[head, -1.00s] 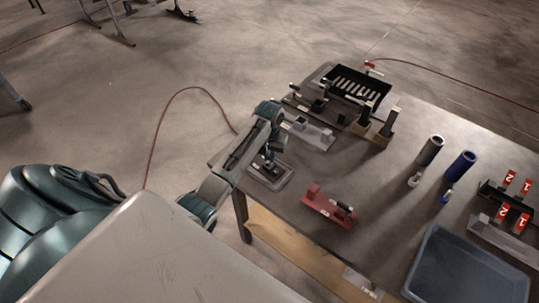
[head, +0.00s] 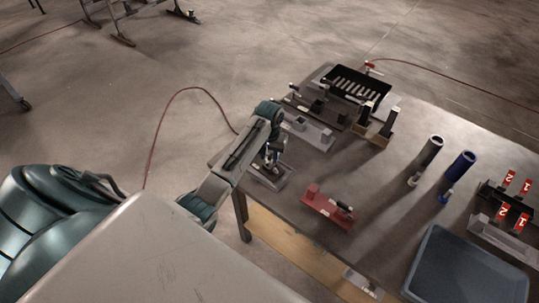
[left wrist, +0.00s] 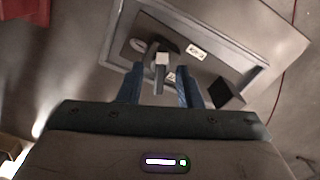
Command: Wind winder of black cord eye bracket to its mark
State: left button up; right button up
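A grey-framed plate (head: 262,178) with dark upright parts lies at the table's near left corner, under my left gripper (head: 270,160). In the left wrist view the plate (left wrist: 226,50) carries small white labels, a dark block and a dark post with a pale square top (left wrist: 162,59). My left gripper (left wrist: 160,82) has its blue fingers apart, with the post showing between them. I cannot tell whether the fingers touch it. The cord and the mark cannot be made out, nor whether this plate is the black cord eye bracket. My right gripper is not in view.
A red bracket (head: 319,204) stands right of the plate, a grey one (head: 318,136) behind it. Further right are a dark tube (head: 432,150), a blue tube (head: 461,165) and a blue-grey tray (head: 440,285). The table middle is clear.

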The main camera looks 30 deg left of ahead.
aim_at(269, 158)
pick_arm(q)
notch_tip(269, 158, up, 8)
jog(key=b, duration=0.3)
jog(key=shift+r+p, duration=1.35)
jog(key=shift+r, duration=0.15)
jog(key=shift+f, duration=0.1)
jog(key=shift+s, duration=0.1)
